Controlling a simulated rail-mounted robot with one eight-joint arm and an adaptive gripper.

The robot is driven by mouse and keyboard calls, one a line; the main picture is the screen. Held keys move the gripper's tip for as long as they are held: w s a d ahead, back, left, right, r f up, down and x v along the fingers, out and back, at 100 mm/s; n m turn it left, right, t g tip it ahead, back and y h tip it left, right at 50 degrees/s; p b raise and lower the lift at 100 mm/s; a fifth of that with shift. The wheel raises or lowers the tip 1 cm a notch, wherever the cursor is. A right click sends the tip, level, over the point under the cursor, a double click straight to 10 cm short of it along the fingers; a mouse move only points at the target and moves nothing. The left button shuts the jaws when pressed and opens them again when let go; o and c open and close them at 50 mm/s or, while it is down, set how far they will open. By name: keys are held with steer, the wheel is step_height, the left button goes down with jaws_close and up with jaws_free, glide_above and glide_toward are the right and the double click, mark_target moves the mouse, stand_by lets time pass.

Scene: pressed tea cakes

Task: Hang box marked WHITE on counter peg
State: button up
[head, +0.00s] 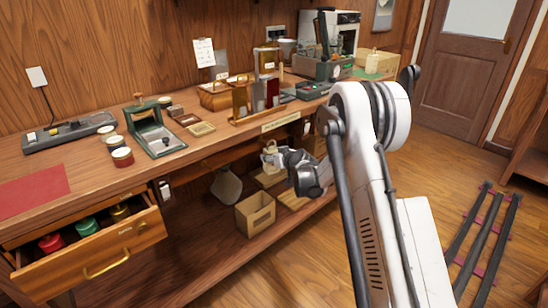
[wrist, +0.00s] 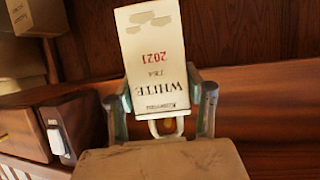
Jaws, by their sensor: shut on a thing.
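My gripper (wrist: 164,103) is shut on the box, one finger on each side. In the head view my gripper (head: 284,157) is just in front of and below the front edge of the counter (head: 225,135), with the pale box (head: 268,156) at its tip. The box appears clear of the counter and the lower shelf. I cannot make out the peg in either view.
An open drawer with tins (head: 95,245) sticks out at left. A cardboard bin (head: 255,214) stands on the lower shelf. A rack (head: 254,116) stands near the counter edge.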

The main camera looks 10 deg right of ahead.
steer(key=shift+w+a, duration=0.3)
steer(key=shift+w, duration=0.2)
steer(key=shift+w+a, duration=0.25)
steer(key=shift+w, duration=0.25)
steer(key=shift+w+a+f+b, duration=0.3)
steer(key=shift+w+f+b, duration=0.2)
steer(key=shift+w+f, duration=0.05)
steer(key=o, duration=2)
steer(key=shift+o, duration=0.2)
steer(key=v, duration=0.7)
